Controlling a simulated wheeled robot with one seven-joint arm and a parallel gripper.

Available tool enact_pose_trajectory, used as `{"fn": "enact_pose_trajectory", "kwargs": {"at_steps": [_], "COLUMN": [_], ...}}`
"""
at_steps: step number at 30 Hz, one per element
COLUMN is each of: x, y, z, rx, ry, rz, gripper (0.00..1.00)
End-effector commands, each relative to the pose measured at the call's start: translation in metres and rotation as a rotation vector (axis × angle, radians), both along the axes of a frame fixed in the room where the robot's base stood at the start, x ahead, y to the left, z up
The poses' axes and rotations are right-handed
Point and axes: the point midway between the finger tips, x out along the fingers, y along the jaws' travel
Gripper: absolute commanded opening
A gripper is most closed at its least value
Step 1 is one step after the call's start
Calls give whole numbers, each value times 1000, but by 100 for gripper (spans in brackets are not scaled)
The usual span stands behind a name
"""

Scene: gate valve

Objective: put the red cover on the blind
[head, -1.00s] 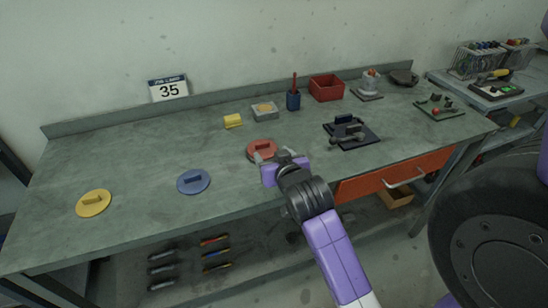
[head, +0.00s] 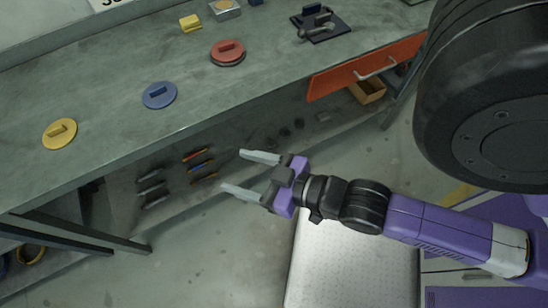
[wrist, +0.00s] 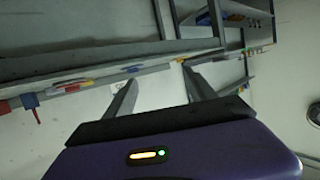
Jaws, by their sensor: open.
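The red cover (head: 228,47), a round disc with a raised bar handle, lies flat on the bench top. A dark round rim (head: 229,64) shows just under its near edge; it may be the blind, otherwise hidden by the cover. My gripper (head: 234,170) is open and empty, in front of the bench and well apart from the red cover. In the wrist view, the two fingers of my gripper (wrist: 160,92) are spread with nothing between them.
A blue cover (head: 159,95) and a yellow cover (head: 60,133) lie on the bench (head: 110,75). A yellow block (head: 190,23), a grey box (head: 225,9) and a black fixture (head: 320,22) stand farther back. A red drawer (head: 340,78) protrudes at the bench front.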

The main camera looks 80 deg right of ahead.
Motion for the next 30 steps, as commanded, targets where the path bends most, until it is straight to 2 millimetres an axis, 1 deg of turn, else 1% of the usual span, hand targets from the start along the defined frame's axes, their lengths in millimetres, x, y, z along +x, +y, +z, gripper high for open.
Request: {"fn": "enact_pose_trajectory", "kwargs": {"at_steps": [1,3,6,9,13,30], "x": [-18,-36,-56,-68,-74,-73], "y": [14,27,38,43,45,45], "z": [2,10,21,28,32,33], "rx": [1,-1,-4,-5,-7,-7], "ry": [5,-6,-20,-30,-37,-38], "rz": [53,106,163,198,213,211], "gripper": [65,65,65,65,65,65]}}
